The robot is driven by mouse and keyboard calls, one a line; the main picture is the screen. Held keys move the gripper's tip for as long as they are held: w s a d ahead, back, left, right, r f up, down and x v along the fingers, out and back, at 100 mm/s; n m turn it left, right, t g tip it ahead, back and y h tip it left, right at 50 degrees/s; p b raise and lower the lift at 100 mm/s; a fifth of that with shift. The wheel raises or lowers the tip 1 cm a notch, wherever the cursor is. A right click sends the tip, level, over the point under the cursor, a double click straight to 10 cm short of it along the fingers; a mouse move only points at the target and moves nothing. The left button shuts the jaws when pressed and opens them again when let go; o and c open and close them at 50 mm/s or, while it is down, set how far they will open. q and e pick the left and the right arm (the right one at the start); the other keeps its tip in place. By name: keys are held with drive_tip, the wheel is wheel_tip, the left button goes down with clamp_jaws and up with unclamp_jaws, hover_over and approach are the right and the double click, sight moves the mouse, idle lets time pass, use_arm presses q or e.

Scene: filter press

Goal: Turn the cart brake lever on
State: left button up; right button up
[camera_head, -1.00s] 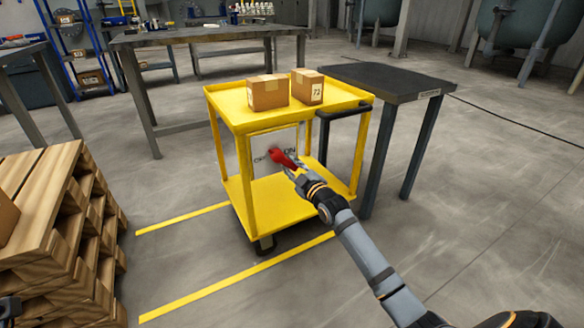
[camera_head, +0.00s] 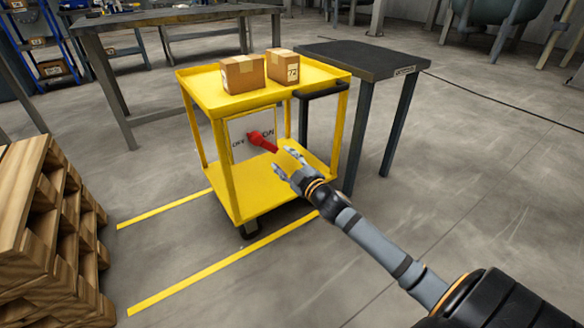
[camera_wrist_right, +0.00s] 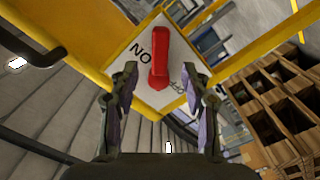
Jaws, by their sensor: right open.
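The red brake lever (camera_head: 262,142) is on a white plate (camera_head: 239,128) marked OFF and ON, on the near side of the yellow cart (camera_head: 206,84). In the head view, it sticks out from its pivot toward the lower right. My right gripper (camera_head: 284,161) is open and empty, just to the lower right of the lever and apart from it. My left gripper is out of view.
Two cardboard boxes (camera_head: 243,73) (camera_head: 282,66) sit on the cart's top shelf. A dark table (camera_head: 365,60) stands close at the cart's right. Stacked wooden pallets (camera_head: 38,240) stand at the left. Yellow floor lines (camera_head: 215,266) run beside the cart; the floor in front is open.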

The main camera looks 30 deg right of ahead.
drive_tip(key=shift+s+d, duration=0.1)
drive_tip(key=shift+s, duration=2.1)
